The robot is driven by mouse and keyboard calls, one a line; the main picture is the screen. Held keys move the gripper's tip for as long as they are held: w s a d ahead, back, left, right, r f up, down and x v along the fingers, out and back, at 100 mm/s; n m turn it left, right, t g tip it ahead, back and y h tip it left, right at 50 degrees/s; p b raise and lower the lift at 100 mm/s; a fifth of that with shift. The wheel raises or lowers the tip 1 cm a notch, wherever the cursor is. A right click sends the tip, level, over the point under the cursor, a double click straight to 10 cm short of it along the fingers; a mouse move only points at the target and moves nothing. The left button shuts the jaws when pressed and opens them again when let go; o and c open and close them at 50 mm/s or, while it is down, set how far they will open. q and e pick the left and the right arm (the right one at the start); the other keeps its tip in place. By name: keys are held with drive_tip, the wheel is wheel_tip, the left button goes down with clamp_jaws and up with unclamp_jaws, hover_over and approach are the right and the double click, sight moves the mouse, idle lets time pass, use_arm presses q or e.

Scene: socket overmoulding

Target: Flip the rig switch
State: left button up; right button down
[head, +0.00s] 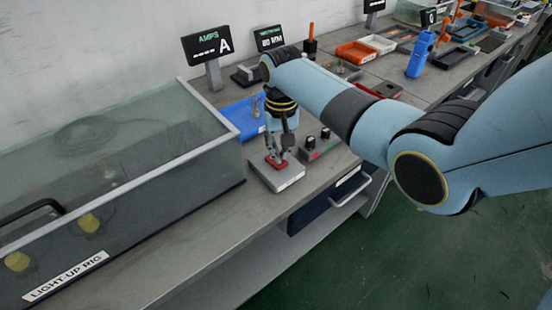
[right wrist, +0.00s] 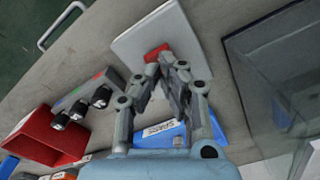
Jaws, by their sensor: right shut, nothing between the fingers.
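The rig switch is a pale box (head: 278,178) with a red rocker (head: 271,161) on top, on the bench just right of the light-up rig. My right gripper (head: 276,155) is shut and empty, pointing down with its fingertips at the red rocker. In the right wrist view the fingertips (right wrist: 164,62) overlap the edge of the red rocker (right wrist: 155,52) on the pale box (right wrist: 155,28). I cannot tell whether they touch it. The fingers hide part of the rocker. My left gripper does not show.
The glass-covered light-up rig (head: 120,170) stands close left. A box with black knobs (head: 317,146) is just right of the switch. A blue tray (head: 240,118) lies behind, and an amps display (head: 208,46) stands at the back. The bench front edge is clear.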

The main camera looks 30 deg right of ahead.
drive_tip(key=shift+s+f+b, duration=0.1)
drive_tip(key=shift+f+b, duration=0.65)
drive_tip(key=shift+f, duration=0.55)
idle(1.0)
wheel_tip(320, 180, up, 7)
drive_tip(key=p, duration=0.8)
drive_tip(key=shift+r, duration=0.1)
idle(0.4)
